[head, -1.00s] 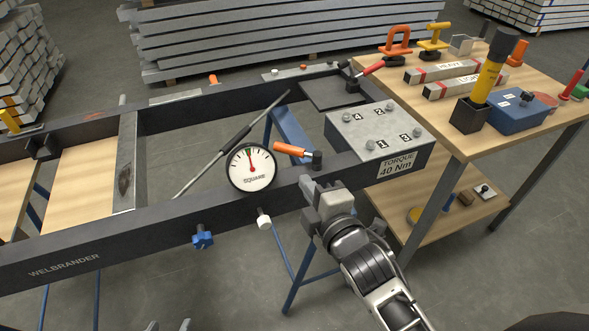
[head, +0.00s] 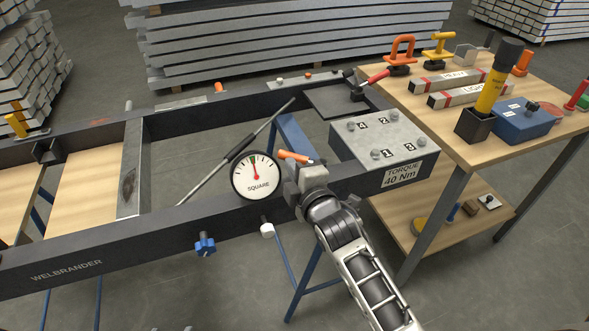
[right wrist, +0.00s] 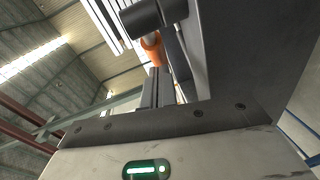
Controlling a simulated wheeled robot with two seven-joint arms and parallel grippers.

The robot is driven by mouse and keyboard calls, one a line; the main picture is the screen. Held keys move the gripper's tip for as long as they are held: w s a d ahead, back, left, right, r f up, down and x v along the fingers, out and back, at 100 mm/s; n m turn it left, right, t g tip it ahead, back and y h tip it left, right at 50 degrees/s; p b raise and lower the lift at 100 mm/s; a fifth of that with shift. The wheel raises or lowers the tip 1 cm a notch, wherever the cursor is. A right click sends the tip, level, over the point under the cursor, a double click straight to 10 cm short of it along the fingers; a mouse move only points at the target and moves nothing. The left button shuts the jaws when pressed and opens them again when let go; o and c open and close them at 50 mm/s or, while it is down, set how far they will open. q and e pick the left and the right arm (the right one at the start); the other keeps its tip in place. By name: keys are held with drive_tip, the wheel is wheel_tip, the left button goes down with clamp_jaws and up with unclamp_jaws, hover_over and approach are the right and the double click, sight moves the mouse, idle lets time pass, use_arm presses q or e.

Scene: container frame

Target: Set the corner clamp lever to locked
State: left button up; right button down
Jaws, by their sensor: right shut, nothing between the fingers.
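The corner clamp lever has an orange handle (head: 295,157) on the near rail, just right of the round SQUARE gauge (head: 258,176). The handle lies nearly flat, its free end pointing left toward the gauge. My right gripper (head: 298,177) is shut and empty, close in front of the handle, and hides the lever's dark pivot end. In the right wrist view, the orange handle (right wrist: 151,48) and a dark cylinder (right wrist: 155,13) show just beyond the gripper. I cannot tell whether they touch. Only a grey sliver at the head view's bottom edge may be my left gripper.
The grey TORQUE block (head: 380,138) with numbered bolts sits right of the lever. A red-handled clamp (head: 368,82) stands at the far corner. A wooden bench (head: 445,130) with tools is at right. A blue knob (head: 205,246) and white knob (head: 267,229) project from the near rail.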

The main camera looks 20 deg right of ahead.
drive_tip(key=shift+w+r, duration=0.1)
drive_tip(key=shift+w, duration=0.05)
drive_tip(key=shift+w+d+p, duration=0.2)
drive_tip(key=shift+w+p, duration=0.65)
drive_tip(key=shift+p, duration=0.1)
drive_tip(key=shift+w, duration=0.2)
use_arm(q)
drive_tip(key=shift+s+a, duration=0.2)
drive_tip(key=shift+r, duration=0.1)
